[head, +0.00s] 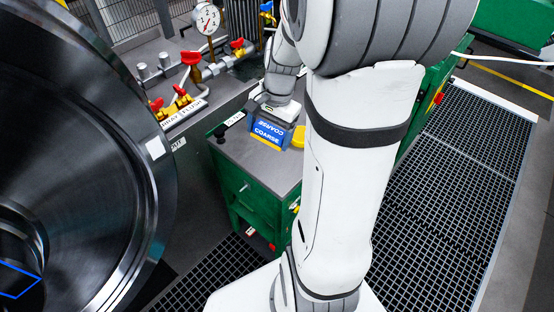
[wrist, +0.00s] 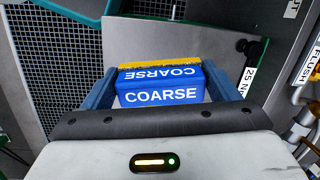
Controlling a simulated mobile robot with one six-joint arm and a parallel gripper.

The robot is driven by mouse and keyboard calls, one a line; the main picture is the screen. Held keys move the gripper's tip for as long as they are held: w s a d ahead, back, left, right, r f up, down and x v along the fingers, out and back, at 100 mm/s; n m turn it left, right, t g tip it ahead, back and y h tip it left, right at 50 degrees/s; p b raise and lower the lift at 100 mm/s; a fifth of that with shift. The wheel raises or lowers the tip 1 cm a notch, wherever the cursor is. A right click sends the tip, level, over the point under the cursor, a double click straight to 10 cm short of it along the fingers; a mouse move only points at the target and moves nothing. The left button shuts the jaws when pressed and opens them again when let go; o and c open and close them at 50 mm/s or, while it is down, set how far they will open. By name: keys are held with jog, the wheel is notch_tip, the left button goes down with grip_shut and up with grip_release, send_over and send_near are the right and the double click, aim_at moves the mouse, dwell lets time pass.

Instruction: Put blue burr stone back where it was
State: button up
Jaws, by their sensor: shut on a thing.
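The blue burr stone (wrist: 161,92) is a blue block marked COARSE with a yellow gritty layer along one side. It shows in the middle of the wrist view, between the two blue-grey fingers of my gripper (wrist: 160,88). My gripper is shut on it. In the head view the blue stone (head: 269,132) is at or just above the grey top of the green cabinet (head: 232,152). I cannot tell whether it touches the top. My arm hides part of the cabinet top to the right.
A yellow round object (head: 298,136) is just right of the stone. A dark knob (head: 220,134) and a white label (head: 235,119) are at the cabinet's left edge. A large steel wheel (head: 80,150) fills the left. Red-handled valves (head: 191,60) and a gauge (head: 206,18) stand behind.

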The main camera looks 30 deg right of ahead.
aim_at(272, 164)
jog(key=shift+w+d+f+n+g+h, duration=0.15)
jog(key=shift+w+d+f+n+h, duration=0.15)
jog(key=shift+f+n+h, duration=0.2)
jog(key=shift+w+d+f+n+g+h, duration=0.15)
jog(key=shift+w+d+f+n+h, duration=0.1)
jog(key=shift+f+n+h, duration=0.2)
notch_tip(272, 164, down, 10)
jog(key=shift+r+b, duration=0.25)
jog(key=shift+b, duration=0.05)
jog(key=o, duration=0.9)
jog(key=shift+r, duration=0.15)
